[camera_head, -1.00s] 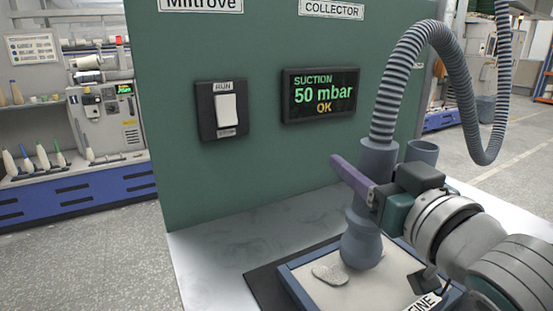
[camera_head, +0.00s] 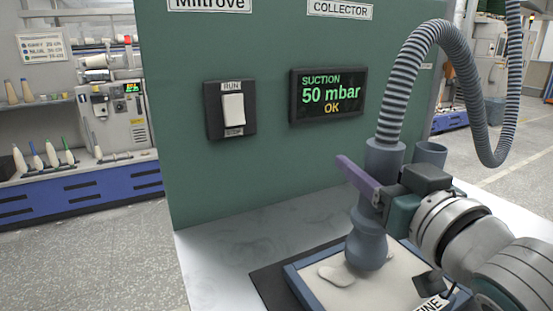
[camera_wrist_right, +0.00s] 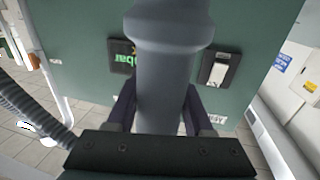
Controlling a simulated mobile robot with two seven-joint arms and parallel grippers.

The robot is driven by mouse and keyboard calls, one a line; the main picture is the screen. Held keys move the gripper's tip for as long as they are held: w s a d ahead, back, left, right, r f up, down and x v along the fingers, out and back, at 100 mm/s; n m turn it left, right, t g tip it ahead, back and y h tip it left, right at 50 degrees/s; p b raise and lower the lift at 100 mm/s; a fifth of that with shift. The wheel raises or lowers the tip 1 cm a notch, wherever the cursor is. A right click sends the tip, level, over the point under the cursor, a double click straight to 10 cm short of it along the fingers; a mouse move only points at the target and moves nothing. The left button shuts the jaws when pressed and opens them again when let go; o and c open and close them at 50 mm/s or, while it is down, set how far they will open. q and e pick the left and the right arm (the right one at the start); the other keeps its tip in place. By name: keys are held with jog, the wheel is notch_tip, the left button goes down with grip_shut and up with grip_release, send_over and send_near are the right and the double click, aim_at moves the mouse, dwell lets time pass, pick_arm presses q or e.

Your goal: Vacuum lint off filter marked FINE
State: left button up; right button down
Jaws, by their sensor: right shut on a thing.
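The filter, a pale pad in a blue frame (camera_head: 301,288), lies at the bottom right of the head view. Its white label (camera_head: 432,304) is partly cut off, with "INE" readable. A flat pale patch of lint (camera_head: 337,275) lies on the pad just left of the nozzle mouth. My right gripper (camera_head: 370,190) is shut around the grey-blue suction nozzle (camera_head: 366,250), which stands nearly upright with its bulb-shaped mouth at the pad. Whether it touches is unclear. In the right wrist view, the nozzle (camera_wrist_right: 165,80) sits between both fingers. My left gripper is not in view.
A ribbed hose (camera_head: 410,70) loops up from the nozzle and down at the right. An empty grey holder tube (camera_head: 430,153) stands behind my gripper. The green panel (camera_head: 240,180) carries a RUN switch (camera_head: 233,108) and a display (camera_head: 326,95) reading 50 mbar OK. The table's left side is clear.

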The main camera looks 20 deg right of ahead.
jog(key=shift+s+a, duration=0.1)
jog(key=shift+a, duration=2.35)
jog(key=shift+d, duration=0.1)
jog(key=w+d+p, duration=0.1)
jog(key=d, duration=0.8)
jog(key=shift+w, duration=0.2)
